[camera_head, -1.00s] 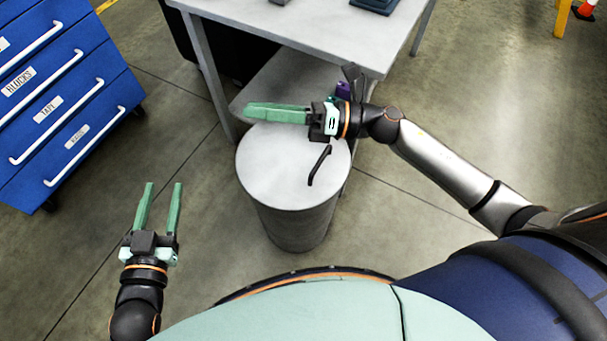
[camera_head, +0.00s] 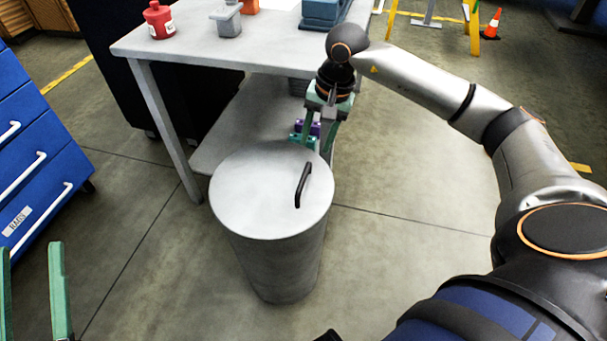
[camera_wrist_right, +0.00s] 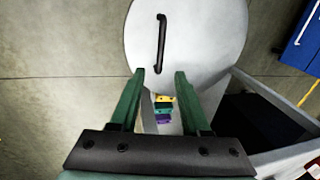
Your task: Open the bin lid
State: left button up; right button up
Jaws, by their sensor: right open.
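The bin (camera_head: 275,265) is a grey cylinder standing on the floor. Its round grey lid (camera_head: 250,190) lies flat on top, closed. A black bar handle (camera_head: 303,185) stands on the lid's right side. My right gripper (camera_head: 320,145) is beyond the lid's far right edge, pointing down, with open, empty fingers. In the right wrist view, the handle (camera_wrist_right: 161,42) lies ahead of the open fingertips (camera_wrist_right: 159,72), across the lid (camera_wrist_right: 205,35), apart from them. My left gripper (camera_head: 30,255) is at the lower left, fingers open and empty; its base is out of frame.
A grey workbench (camera_head: 190,40) with a lower shelf stands behind the bin, carrying a red bottle (camera_head: 159,20) and a grey container (camera_head: 226,20). Small coloured pieces (camera_wrist_right: 163,108) show between my right fingers. A blue drawer cabinet (camera_head: 40,160) stands left. Floor right of the bin is clear.

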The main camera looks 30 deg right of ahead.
jog(key=b, duration=0.1)
send_over(305, 175)
jog(key=s, duration=0.1)
notch_tip(305, 175, down, 5)
notch_tip(305, 175, down, 4)
jog(key=shift+w+d+f+b, duration=0.1)
jog(key=shift+w+b, duration=0.05)
jog(key=shift+b, duration=0.45)
pick_arm(q)
jog(key=shift+s+d+r+m+h, duration=0.2)
jog(key=shift+s+r+m+h, duration=0.75)
jog(key=shift+h, duration=0.35)
jog(key=shift+s+d+r+m+h, duration=0.2)
jog(key=shift+s+r+m+h, duration=0.75)
jog(key=shift+h, duration=0.35)
pick_arm(e)
jog(key=shift+w+f, duration=0.1)
jog(key=shift+f, duration=0.6)
pick_arm(q)
jog(key=shift+s+f, duration=0.1)
pick_arm(e)
grip_shut()
